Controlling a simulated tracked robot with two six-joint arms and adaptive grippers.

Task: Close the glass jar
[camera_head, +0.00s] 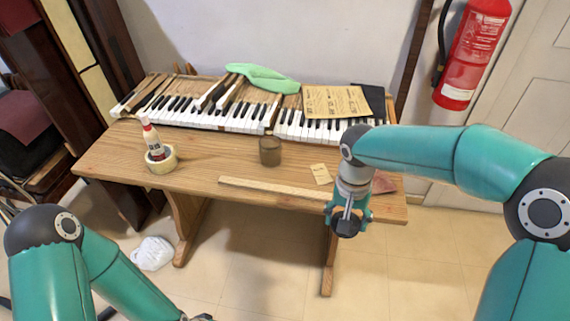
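A small brown, see-through jar (270,152) stands upright on the wooden table, just in front of the piano keys. I cannot make out a separate lid, and its top is too small to tell if it is covered. My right gripper (347,226) points down at the table's front edge, to the right of the jar and nearer to me, well apart from it. Its fingers are too small and dark to tell their opening. My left arm is low at the bottom left, and only a bit of its gripper end (202,317) shows at the bottom edge.
A white bottle with a red label (151,136) stands by a tape roll (161,165) on the left. A wooden strip (270,188) lies along the front edge. A paper card (321,174) lies right of the jar. Piano keys (235,122) line the back.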

